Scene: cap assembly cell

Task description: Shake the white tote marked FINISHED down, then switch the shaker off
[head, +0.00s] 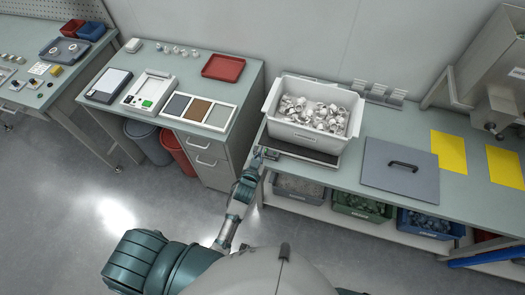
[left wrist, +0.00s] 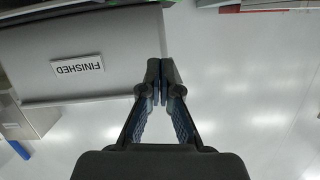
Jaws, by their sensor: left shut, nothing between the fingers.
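The white tote (head: 300,137) is full of small white and metallic pieces and stands on the shaker (head: 312,156), a low dark-topped plate at the bench's front left. In the left wrist view the tote's wall (left wrist: 112,60) shows its FINISHED label (left wrist: 78,70) upside down. My left gripper (head: 258,153) is at the shaker's front left corner, beside a small control box (head: 271,154). In the left wrist view the left gripper (left wrist: 160,88) has its fingertips together with nothing between them. I cannot tell whether it touches the box or how the switch is set. My right gripper is not in view.
A grey lid (head: 400,178) with a black handle lies right of the shaker. Yellow mats (head: 449,152) lie farther right. Bins (head: 362,206) sit on the shelf below. A second bench (head: 226,88) with a red tray (head: 223,67) stands to the left, with a gap between.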

